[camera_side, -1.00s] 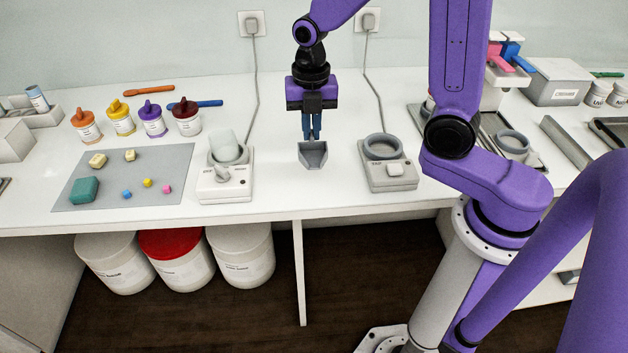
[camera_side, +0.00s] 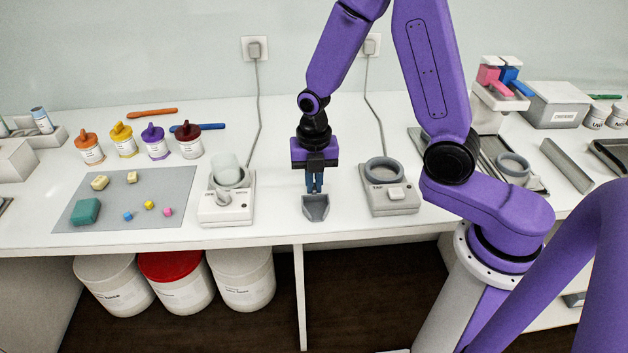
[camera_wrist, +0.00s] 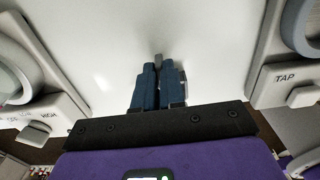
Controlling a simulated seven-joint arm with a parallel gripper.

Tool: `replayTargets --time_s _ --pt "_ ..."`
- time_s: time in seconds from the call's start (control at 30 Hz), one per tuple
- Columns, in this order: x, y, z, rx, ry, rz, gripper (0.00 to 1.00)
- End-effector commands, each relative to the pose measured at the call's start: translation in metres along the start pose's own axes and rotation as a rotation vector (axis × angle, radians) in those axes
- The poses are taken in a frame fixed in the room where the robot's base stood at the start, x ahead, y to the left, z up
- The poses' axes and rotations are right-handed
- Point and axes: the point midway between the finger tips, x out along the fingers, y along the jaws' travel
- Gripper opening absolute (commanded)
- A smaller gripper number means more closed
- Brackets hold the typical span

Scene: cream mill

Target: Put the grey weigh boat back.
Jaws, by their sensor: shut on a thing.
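The grey weigh boat (camera_side: 316,207) is a small scoop-shaped dish, low over or on the white bench between two white-and-grey devices. I cannot tell whether it touches the bench. My gripper (camera_side: 315,189) points straight down just above it, its blue fingers shut on the boat's back edge. In the wrist view, my gripper (camera_wrist: 159,72) shows its fingers close together with a small grey piece (camera_wrist: 158,59) at their tips, probably the boat's edge. The rest of the boat is hidden there.
A left device (camera_side: 226,207) with a ring and cup and a right device (camera_side: 388,197) with a ring and TAP button flank the boat. A grey mat (camera_side: 163,212) with coloured blocks lies farther left. The bench's front edge (camera_side: 250,242) is close.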

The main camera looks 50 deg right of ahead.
Motion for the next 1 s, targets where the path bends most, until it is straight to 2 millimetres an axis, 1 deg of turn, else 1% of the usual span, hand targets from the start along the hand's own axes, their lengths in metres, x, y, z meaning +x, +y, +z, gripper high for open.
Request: replayTargets --time_s 0.17,0.2,0.27,0.53,0.67,0.77,0.87,1.0 --pt "0.003 0.0 0.0 0.001 0.001 -0.002 0.0" --pt "0.003 0.0 0.0 0.001 0.001 -0.001 0.16" --pt "0.003 0.0 0.0 0.001 0.001 -0.001 0.35" --pt "0.003 0.0 0.0 0.001 0.0 -0.001 0.35" --pt "-0.001 0.0 0.0 0.0 -0.001 0.002 0.35" --pt "-0.01 0.001 0.001 0.0 -0.002 0.003 0.35" --pt "-0.024 0.001 0.001 0.001 -0.003 0.004 0.35" --pt "-0.048 0.001 0.001 0.001 -0.004 0.006 0.35"
